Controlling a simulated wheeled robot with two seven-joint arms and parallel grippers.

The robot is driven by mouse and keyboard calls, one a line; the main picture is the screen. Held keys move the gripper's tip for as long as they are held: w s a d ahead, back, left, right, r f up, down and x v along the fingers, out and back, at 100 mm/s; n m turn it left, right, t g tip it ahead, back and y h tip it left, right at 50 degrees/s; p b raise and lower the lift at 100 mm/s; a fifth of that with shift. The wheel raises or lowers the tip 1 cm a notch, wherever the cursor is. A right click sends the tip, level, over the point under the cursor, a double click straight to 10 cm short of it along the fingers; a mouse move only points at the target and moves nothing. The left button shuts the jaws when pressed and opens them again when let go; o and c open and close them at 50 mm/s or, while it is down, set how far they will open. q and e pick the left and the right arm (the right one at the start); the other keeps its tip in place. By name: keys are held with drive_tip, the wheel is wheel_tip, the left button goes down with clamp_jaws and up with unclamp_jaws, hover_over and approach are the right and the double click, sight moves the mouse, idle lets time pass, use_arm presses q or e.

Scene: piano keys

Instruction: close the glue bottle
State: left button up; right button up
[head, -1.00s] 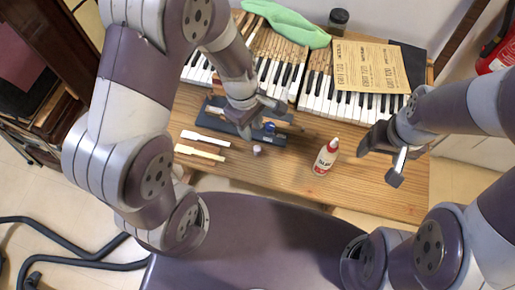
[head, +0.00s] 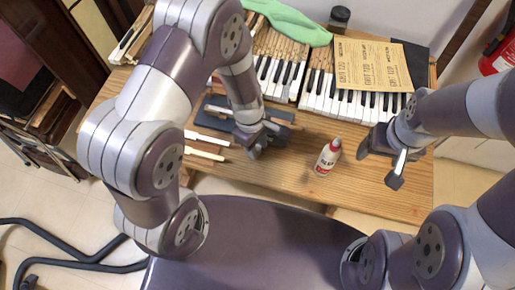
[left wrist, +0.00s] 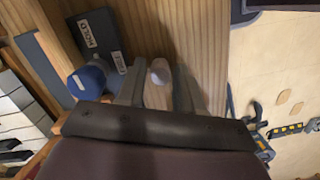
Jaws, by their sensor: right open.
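The glue bottle (head: 327,158), white with red markings, stands upright on the wooden table between my two grippers. A small whitish piece that looks like its cap (left wrist: 160,72) stands on the table. My left gripper (head: 257,150) is low over that piece and hides it in the head view. In the left wrist view its open fingers (left wrist: 158,92) are on either side of the piece, with gaps visible. My right gripper (head: 382,168) is open and empty, to the right of the bottle.
Piano keys (head: 350,100) with brown paper sheets (head: 372,65) lie behind. Loose pale keys (head: 205,155) lie to the left. A blue-topped item (left wrist: 88,82) and a dark labelled block (left wrist: 97,35) are close to my left gripper. The table is clear around the bottle.

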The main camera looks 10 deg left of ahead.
sight(259, 148)
use_arm(q)
drive_tip(key=shift+f, duration=0.35)
use_arm(e)
drive_tip(key=shift+f, duration=0.1)
use_arm(q)
clamp_jaws()
drive_tip(key=shift+r, duration=0.1)
wheel_tip(259, 148, up, 4)
drive_tip(key=shift+r+p, duration=0.15)
drive_tip(key=shift+p, duration=0.6)
drive_tip(key=s+d+r+p, duration=0.2)
drive_tip(key=s+d+r, duration=0.4)
drive_tip(key=s+d, duration=0.2)
drive_tip(key=shift+s+d+r, duration=0.15)
drive_tip(key=shift+s+r, duration=0.05)
drive_tip(key=shift+r, duration=0.1)
use_arm(e)
wheel_tip(259, 148, up, 3)
drive_tip(key=shift+r, duration=0.15)
